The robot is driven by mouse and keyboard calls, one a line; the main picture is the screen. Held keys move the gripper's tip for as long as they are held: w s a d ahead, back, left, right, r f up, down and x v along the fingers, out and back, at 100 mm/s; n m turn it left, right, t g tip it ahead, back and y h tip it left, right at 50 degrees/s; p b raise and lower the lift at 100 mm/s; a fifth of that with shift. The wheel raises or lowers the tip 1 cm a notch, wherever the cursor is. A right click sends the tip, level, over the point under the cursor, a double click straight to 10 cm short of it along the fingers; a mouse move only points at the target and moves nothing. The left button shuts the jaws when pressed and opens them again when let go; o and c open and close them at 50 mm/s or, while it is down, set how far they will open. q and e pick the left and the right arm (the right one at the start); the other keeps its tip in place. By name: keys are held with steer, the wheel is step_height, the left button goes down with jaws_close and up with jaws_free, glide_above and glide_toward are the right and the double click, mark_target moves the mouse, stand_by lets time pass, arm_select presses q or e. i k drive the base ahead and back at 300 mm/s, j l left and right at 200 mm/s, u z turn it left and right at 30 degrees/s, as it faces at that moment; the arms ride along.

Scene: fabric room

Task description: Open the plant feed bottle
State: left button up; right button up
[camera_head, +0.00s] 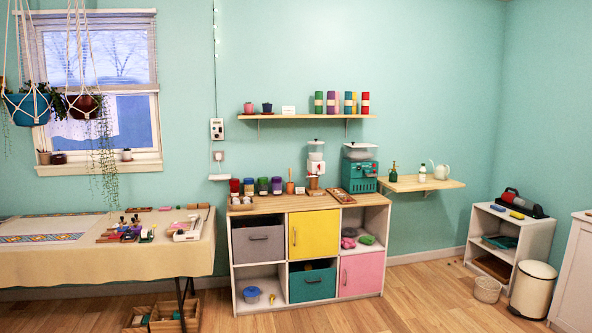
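A small wooden wall shelf (408,185) at the right holds a small pale bottle with a green band (422,173), which looks like the plant feed bottle. It stands upright between a dark green spray bottle (393,173) and a white watering can (442,172). It is far off and small, so its cap is hard to make out. Neither of my grippers is in view.
A cube cabinet (265,218) with a teal machine (358,175) stands left of the wall shelf. A cloth-covered table (40,257) is at the left. A low white shelf unit (540,235), basket (487,289) and bin (533,290) stand at the right. The wooden floor (425,300) ahead is clear.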

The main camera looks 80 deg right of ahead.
mark_target(422, 171)
steer(key=z, duration=3.65)
steer(key=i, duration=4.8)
steer(key=j, duration=0.05)
